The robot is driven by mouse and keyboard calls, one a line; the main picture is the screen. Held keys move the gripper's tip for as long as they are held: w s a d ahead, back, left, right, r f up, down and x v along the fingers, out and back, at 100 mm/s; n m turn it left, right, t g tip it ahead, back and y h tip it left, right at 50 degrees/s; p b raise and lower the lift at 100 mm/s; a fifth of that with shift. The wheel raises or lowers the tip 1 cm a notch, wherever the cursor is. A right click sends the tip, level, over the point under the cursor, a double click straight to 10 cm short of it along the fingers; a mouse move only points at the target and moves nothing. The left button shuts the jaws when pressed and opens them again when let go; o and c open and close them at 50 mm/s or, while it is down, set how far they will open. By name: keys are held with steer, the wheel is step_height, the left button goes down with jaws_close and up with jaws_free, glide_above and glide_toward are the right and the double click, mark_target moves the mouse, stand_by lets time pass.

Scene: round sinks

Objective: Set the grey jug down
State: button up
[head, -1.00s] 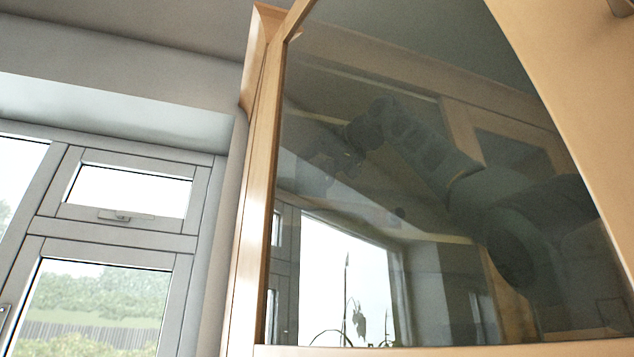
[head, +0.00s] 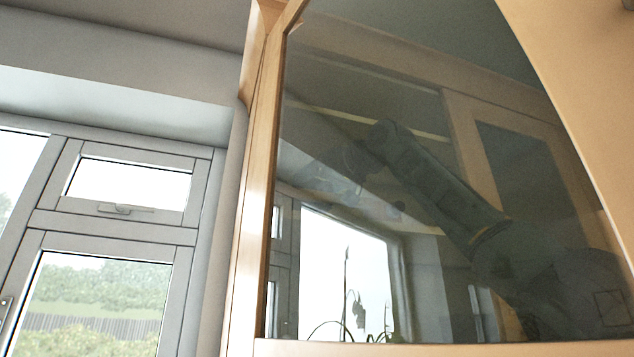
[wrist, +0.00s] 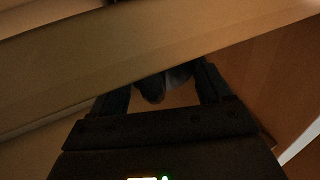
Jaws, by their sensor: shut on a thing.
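In the dim wrist view my gripper (wrist: 162,84) has its two dark fingers either side of a dark grey, rounded thing, which I take to be the grey jug (wrist: 178,76). It is shut on it. Only a small part of the jug shows; a pale wooden board or edge (wrist: 150,55) crosses in front and hides the rest. I cannot tell whether the jug touches a surface beneath it. In the head view neither the jug nor my gripper shows directly; only a faint reflection of my arm shows in the glass.
A wood-framed glass cabinet door (head: 262,180) fills the right of the head view, close by. A grey-framed window (head: 110,235) is at the left. In the wrist view, wooden panels (wrist: 262,75) lie close around the gripper, leaving little visible room.

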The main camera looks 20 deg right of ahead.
steer(key=o, duration=1.6)
steer(key=shift+f, duration=0.1)
steer(key=shift+s+d, duration=0.15)
steer(key=shift+s, duration=0.1)
steer(key=b+v, duration=0.4)
steer(key=v, duration=0.7)
steer(key=shift+s+b, duration=0.25)
steer(key=shift+b, duration=0.1)
